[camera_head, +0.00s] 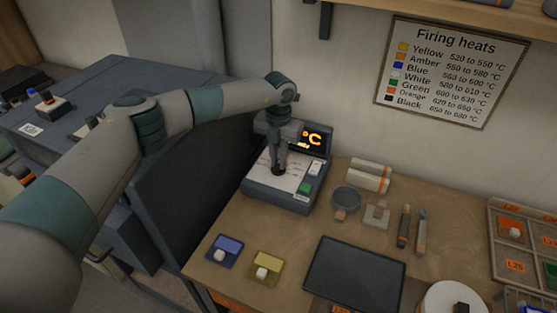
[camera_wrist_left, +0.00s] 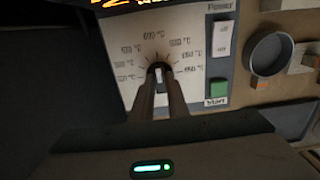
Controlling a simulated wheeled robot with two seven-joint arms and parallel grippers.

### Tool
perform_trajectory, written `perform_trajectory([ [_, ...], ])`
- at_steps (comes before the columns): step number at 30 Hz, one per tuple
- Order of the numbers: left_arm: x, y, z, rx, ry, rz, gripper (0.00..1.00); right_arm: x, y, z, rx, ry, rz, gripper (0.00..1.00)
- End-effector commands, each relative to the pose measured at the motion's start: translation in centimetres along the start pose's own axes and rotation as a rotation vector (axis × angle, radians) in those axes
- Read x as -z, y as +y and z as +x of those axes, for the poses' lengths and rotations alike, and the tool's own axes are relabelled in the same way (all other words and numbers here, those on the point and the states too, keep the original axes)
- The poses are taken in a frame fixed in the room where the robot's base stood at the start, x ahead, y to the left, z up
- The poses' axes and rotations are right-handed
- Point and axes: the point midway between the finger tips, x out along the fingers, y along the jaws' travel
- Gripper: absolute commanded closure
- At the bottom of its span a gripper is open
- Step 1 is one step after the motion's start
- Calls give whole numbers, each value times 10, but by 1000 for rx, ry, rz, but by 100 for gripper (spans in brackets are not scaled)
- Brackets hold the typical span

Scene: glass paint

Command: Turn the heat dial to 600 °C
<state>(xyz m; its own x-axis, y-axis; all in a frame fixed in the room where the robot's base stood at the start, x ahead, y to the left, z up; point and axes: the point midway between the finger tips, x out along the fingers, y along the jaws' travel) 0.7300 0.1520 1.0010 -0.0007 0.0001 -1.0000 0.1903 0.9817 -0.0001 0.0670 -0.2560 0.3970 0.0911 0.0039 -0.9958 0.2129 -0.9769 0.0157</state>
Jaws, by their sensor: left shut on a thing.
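The heat control box (camera_head: 280,196) stands on the wooden table in the head view, with a pale dial face and an orange "°C" display (camera_head: 312,137) partly hidden by my left gripper. My left gripper (camera_head: 279,169) points down at the dial. In the left wrist view its two fingers (camera_wrist_left: 160,82) are shut on the heat dial (camera_wrist_left: 158,72), one on each side. Temperature labels fan around the dial; a label at the top looks like 600 °C (camera_wrist_left: 154,36), but the print is blurred. The dial's pointer direction is hard to make out. My right gripper is not in view.
A power switch (camera_wrist_left: 222,38) and a green start button (camera_wrist_left: 217,87) sit right of the dial. A firing heats chart (camera_head: 451,72) hangs on the wall. A dark pad (camera_head: 355,274), a round dish (camera_head: 346,201) and several tools lie on the table.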

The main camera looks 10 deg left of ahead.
Motion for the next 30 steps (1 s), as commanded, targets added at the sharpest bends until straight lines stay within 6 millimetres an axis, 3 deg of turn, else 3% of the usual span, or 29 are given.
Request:
perform_trajectory([
  [5,-1,0,-1,0,-2,0,100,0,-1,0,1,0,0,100],
  [6,-1,0,-1,0,-2,0,84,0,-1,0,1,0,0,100],
  [8,-1,0,-1,0,-2,0,69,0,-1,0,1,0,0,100],
  [9,-1,0,-1,0,-2,0,67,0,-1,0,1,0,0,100],
  [22,0,0,-4,0,-1,1,67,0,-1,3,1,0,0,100],
  [30,-1,0,-33,0,-4,1,67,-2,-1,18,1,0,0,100],
])
